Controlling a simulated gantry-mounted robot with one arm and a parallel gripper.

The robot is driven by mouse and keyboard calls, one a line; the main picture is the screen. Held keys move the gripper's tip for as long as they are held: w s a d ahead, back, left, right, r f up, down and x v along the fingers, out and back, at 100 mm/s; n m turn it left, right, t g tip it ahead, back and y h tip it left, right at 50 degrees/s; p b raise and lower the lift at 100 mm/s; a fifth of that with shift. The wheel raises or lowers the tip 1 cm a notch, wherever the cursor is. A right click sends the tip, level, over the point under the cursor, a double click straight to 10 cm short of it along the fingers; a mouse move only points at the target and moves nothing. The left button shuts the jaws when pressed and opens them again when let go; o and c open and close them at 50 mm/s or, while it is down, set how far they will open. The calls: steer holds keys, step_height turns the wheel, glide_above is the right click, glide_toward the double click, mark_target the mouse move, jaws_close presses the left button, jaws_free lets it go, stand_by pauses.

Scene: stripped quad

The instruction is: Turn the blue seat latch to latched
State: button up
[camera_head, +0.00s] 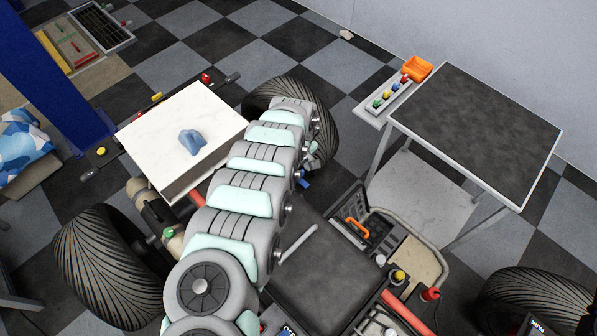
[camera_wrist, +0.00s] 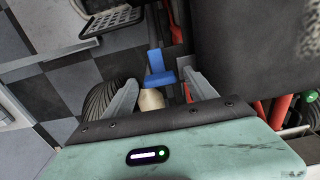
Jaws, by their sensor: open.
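The blue seat latch (camera_wrist: 157,66) shows in the wrist view as a blue handle with a wider foot, near the dark seat's edge. A small blue part that looks like it shows beside my arm in the head view (camera_head: 304,180). My gripper (camera_wrist: 159,80) is open in the wrist view, with one grey finger on each side of the latch's wide foot. Gaps show on both sides, and the fingers are not closed on it. I cannot tell the depth between fingertips and latch. In the head view my arm hides the gripper.
The dark seat (camera_head: 330,262) lies right of my arm, with red frame tubes (camera_head: 402,312) nearby. Large black tyres (camera_head: 110,262) flank the quad. A white panel (camera_head: 165,130) carries a blue cloth-like lump (camera_head: 191,142). A dark-topped table (camera_head: 480,125) stands right.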

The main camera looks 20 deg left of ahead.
steer(key=shift+c, duration=0.4)
steer(key=c, duration=1.3)
steer(key=shift+m+p, duration=0.3)
steer(key=m+p, duration=0.2)
steer(key=m, duration=0.1)
steer(key=shift+d+m, duration=0.1)
steer(key=shift+m, duration=0.3)
steer(key=m+p, duration=0.1)
steer(key=m, duration=0.3)
steer(key=shift+m, duration=0.3)
steer(key=m, duration=0.4)
steer(key=shift+p, duration=0.4)
steer(key=shift+m, duration=2.4)
